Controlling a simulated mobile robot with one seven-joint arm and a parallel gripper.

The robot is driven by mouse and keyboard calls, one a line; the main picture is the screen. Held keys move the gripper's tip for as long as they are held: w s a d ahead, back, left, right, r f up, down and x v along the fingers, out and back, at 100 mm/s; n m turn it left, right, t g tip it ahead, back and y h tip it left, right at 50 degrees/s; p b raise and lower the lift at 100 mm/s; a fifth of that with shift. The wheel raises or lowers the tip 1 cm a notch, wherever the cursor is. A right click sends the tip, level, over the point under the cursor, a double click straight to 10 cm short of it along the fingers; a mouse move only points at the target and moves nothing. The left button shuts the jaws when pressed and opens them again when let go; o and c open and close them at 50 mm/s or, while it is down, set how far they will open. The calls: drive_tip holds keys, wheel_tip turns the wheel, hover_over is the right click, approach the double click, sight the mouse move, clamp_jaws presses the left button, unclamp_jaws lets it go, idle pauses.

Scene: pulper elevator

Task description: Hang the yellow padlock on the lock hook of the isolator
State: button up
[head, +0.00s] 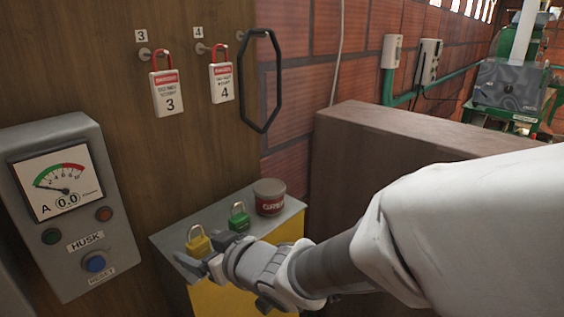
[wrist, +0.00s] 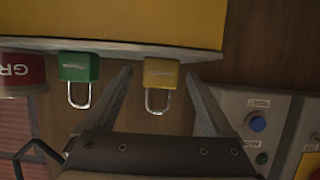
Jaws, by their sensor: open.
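The yellow padlock (head: 199,244) stands with its shackle up on the grey top of a yellow cabinet, near its left front. In the wrist view the yellow padlock (wrist: 160,73) appears between the two fingers, with a gap on either side. My gripper (head: 203,252) is open at the padlock, and its fingers partly cover the padlock's lower part in the head view. The wrist view shows the open fingers of my gripper (wrist: 160,80) too. I cannot make out the isolator's lock hook in either view.
A green padlock (head: 239,217) and a red tin (head: 269,196) stand close by on the cabinet top (head: 172,240). A HUSK meter box (head: 75,205) is at the left. Two tagged red locks hang on the wooden board. A brown block (head: 400,130) stands at the right.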

drive_tip(key=shift+x, duration=1.1)
clamp_jaws()
